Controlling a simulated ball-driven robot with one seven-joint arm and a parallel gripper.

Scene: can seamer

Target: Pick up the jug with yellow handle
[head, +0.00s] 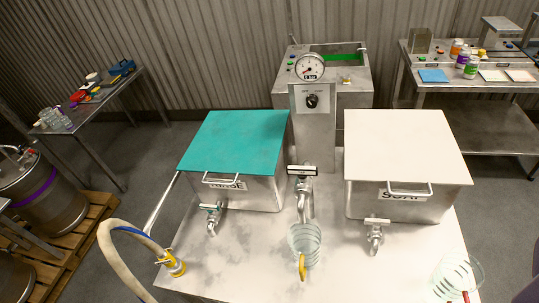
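The jug with the yellow handle (305,240) stands on the metal worktop in the lower middle of the head view. It is clear with ribbed sides, and its yellow handle (302,267) points toward me. It stands under the central tap (304,207), below the pressure gauge. A second clear ribbed jug (457,274) with a red handle is at the worktop's lower right. My gripper is not recognisable in this view, so its position relative to the jug does not show.
A teal-lidded tank (236,142) and a white-lidded tank (403,146), each with a front tap, flank the gauge column (313,130). A hose (132,235) arches at lower left to a yellow fitting (172,264). The worktop (235,262) left of the yellow-handled jug is clear.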

